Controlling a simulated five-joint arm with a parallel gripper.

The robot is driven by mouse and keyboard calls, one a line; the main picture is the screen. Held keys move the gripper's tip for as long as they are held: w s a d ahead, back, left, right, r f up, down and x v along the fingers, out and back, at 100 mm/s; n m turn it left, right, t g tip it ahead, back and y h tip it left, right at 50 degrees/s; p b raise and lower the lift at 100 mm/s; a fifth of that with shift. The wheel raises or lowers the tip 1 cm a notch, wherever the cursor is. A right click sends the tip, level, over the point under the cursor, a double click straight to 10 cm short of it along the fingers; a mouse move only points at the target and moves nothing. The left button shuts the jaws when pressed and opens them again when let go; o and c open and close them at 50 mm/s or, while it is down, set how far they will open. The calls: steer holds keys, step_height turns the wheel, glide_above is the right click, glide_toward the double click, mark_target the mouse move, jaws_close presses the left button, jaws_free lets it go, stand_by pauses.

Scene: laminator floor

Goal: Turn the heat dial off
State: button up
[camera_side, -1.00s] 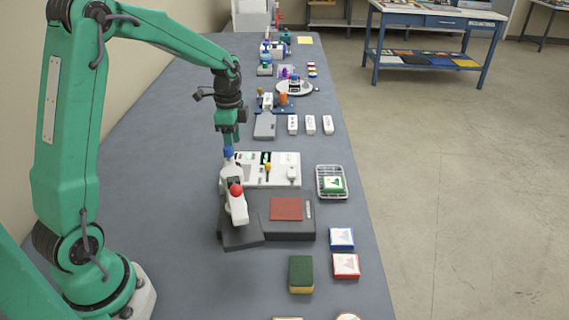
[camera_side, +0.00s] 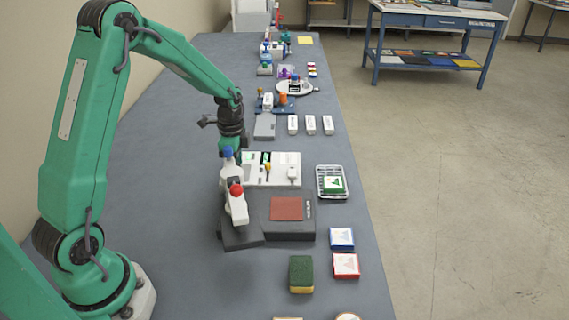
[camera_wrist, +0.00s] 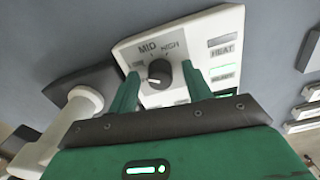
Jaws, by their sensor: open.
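The heat dial (camera_wrist: 159,74) is a round black knob with a white pointer mark on a white control panel (camera_wrist: 200,30). MID and HIGH are printed above it; smaller labels at its left are hard to read. The pointer mark faces left, toward those small labels. My gripper (camera_wrist: 160,68) is open, with one green finger on each side of the knob; I cannot tell whether they touch it.
A white lever with a red ball (camera_side: 236,190) stands close in front of my gripper. A wire tray (camera_side: 331,194) with a green-and-white pack is to the right. White blocks (camera_side: 310,124) and a grey block (camera_side: 265,125) lie behind the panel.

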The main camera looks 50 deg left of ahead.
steer(key=c, duration=1)
steer(key=shift+o, duration=0.2)
steer(key=shift+n, duration=0.3)
steer(key=n, duration=0.5)
steer(key=shift+n, duration=2.2)
steer(key=o, duration=1)
steer(key=shift+c, duration=0.2)
